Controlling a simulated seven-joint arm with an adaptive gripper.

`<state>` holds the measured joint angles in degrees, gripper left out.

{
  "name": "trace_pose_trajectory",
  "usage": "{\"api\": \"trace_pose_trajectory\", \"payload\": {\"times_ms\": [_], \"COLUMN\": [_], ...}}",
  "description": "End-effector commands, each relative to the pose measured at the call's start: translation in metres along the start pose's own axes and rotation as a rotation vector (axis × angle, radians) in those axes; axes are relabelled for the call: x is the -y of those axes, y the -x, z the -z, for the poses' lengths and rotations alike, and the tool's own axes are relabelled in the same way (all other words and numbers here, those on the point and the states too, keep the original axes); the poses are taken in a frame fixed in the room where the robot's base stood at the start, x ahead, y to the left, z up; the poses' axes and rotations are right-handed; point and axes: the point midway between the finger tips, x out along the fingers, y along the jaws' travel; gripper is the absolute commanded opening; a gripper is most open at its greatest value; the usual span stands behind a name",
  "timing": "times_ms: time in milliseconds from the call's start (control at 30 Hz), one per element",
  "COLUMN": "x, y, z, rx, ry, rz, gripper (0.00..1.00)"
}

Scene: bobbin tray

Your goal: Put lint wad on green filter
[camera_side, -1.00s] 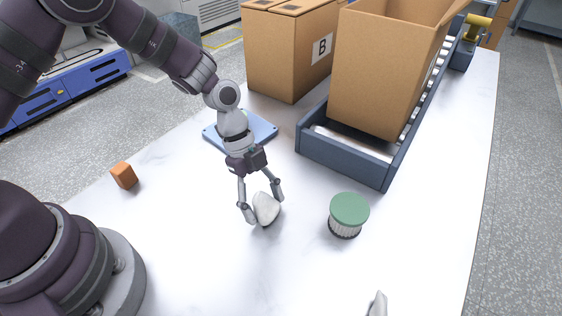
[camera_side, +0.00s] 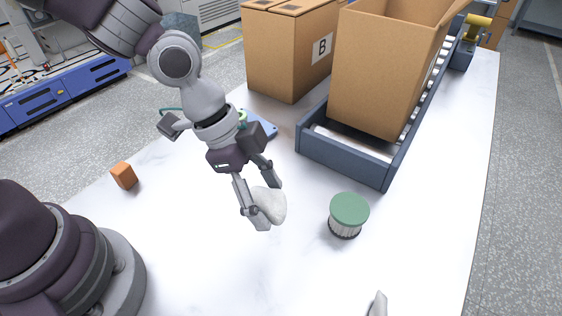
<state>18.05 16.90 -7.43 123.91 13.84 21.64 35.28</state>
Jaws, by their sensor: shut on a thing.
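The lint wad (camera_side: 270,204) is a pale grey-white lump. My gripper (camera_side: 267,207) is shut on it and holds it up off the white table. The green filter (camera_side: 349,209) has a round green top and a pleated pale side with a dark base. It stands upright on the table, to the right of my gripper and apart from it. Nothing lies on its green top.
An orange-brown block (camera_side: 123,175) lies at the left. A blue tray (camera_side: 262,126) is partly hidden behind my gripper. An open cardboard box (camera_side: 383,75) stands on a roller conveyor (camera_side: 345,158) behind the filter. A grey pointed object (camera_side: 378,304) shows at the front edge.

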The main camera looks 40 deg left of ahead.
Motion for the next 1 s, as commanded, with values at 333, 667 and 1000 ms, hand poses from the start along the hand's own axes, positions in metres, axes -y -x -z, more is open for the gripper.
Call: {"api": "trace_pose_trajectory", "payload": {"times_ms": [333, 667, 1000], "x": [0.045, 0.064, 0.064], "y": [-0.040, -0.057, -0.087], "z": [0.070, 0.097, 0.084], "rx": [0.002, 0.003, 0.002], "ry": [-0.003, -0.002, -0.004], "rz": [-0.005, -0.004, -0.003], "gripper": [0.40, 0.40, 0.40]}}
